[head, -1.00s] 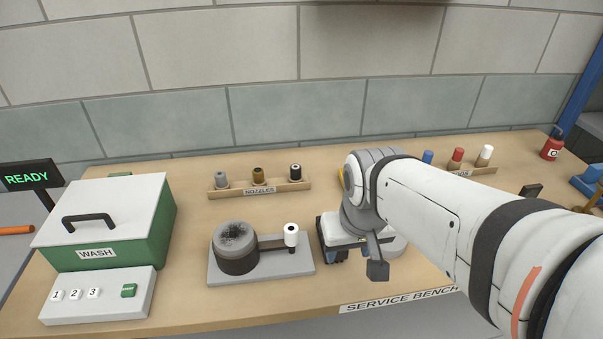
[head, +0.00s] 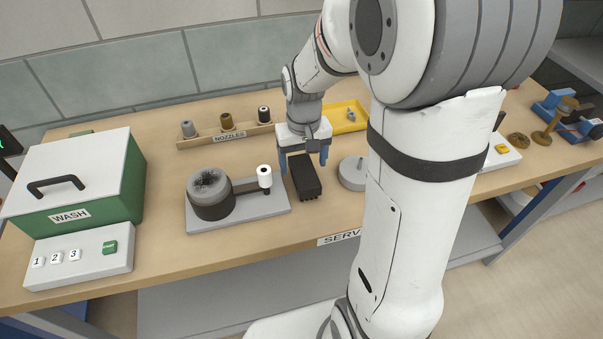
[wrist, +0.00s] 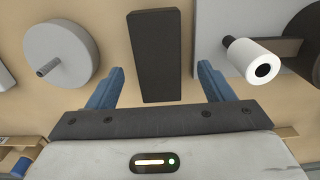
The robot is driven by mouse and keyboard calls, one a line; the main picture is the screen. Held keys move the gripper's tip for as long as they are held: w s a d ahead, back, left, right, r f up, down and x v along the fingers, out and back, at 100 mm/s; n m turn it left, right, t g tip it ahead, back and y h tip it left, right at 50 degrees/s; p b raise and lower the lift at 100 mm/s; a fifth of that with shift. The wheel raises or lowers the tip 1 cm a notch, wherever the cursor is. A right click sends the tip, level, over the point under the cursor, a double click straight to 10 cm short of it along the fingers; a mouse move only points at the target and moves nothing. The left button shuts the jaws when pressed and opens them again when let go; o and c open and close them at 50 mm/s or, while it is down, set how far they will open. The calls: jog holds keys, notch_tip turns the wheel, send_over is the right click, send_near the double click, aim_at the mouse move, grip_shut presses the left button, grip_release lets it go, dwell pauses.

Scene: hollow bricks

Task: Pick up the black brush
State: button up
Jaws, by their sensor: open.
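The black brush (head: 306,178) lies on the wooden bench between the grey plate with the round dark pot and a pale grey disc. It is a dark rectangular block, and dark bristles seem to show along its near edge. My gripper (head: 303,158) is open and empty at the brush's far end, pointing down. In the wrist view the brush (wrist: 155,60) lies lengthwise ahead, between the lines of the two blue fingers (wrist: 158,82). A gap shows on each side. I cannot tell the gripper's exact height over the bench.
The grey plate (head: 270,205) with a white-topped handle (head: 264,177) stands close left of the brush. The grey disc (head: 352,174) with a peg is close right. Behind are the nozzle rack (head: 228,137) and a yellow tray (head: 345,117). The green wash box (head: 120,190) is far left.

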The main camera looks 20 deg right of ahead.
aim_at(304, 171)
notch_tip(304, 171, down, 4)
jog(key=shift+d+f, duration=0.1)
jog(key=shift+f, duration=0.05)
jog(key=shift+c, duration=0.3)
jog(key=c, duration=1.1)
